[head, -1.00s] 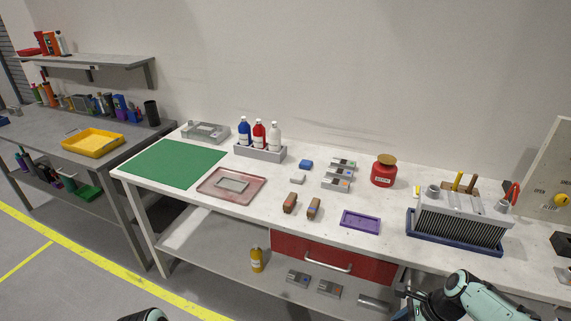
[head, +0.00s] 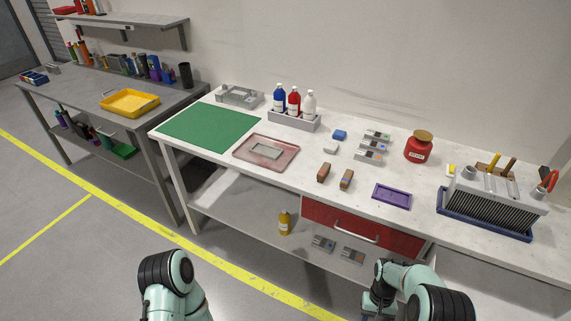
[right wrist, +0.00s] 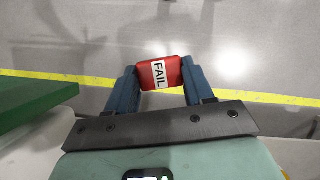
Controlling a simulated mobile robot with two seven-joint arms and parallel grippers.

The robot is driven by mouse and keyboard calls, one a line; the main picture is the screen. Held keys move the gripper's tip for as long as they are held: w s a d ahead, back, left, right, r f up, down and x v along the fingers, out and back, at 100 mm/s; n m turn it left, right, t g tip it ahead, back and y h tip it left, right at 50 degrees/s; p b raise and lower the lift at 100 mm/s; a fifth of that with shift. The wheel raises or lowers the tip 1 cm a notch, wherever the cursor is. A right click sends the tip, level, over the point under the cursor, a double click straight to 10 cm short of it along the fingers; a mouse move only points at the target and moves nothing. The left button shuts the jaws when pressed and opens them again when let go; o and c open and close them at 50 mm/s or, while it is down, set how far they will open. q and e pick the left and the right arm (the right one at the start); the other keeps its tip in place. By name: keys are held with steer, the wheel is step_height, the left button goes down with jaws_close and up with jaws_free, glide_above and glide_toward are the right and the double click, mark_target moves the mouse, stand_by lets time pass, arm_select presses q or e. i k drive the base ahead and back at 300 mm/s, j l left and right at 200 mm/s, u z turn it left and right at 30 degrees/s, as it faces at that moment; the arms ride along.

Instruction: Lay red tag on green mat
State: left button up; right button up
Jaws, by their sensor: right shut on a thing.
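The red tag (right wrist: 160,73), with a white label reading FAIL, is held between the two blue fingers of my right gripper (right wrist: 161,82) in the right wrist view. Floor shows beyond it. In the head view my right arm is low at the right, in front of the bench; the tag cannot be made out there. The green mat (head: 208,127) lies flat and bare on the left end of the white bench, far to the left of my right arm. My left arm shows at the bottom, but its gripper is out of view.
A pinkish tray (head: 245,157) with a grey plate lies right of the mat. A bottle rack (head: 294,122) and grey fixture (head: 240,97) stand behind. A purple tray (head: 392,196) lies farther right. A green slab (right wrist: 35,100) at the wrist view's left edge is unclear.

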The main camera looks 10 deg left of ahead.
mark_target(219, 127)
steer(key=i+j+u, duration=0.1)
steer(key=j, duration=0.35)
steer(key=i+j, duration=0.2)
steer(key=j, duration=0.25)
steer(key=i+j+u, duration=0.15)
steer(key=j, duration=0.3)
steer(key=i+j, duration=0.2)
steer(key=j, duration=0.25)
steer(key=i+j+u, duration=0.15)
steer(key=j, duration=0.25)
steer(key=i+j+u, duration=0.1)
steer(key=j, duration=0.3)
steer(key=i, duration=0.15)
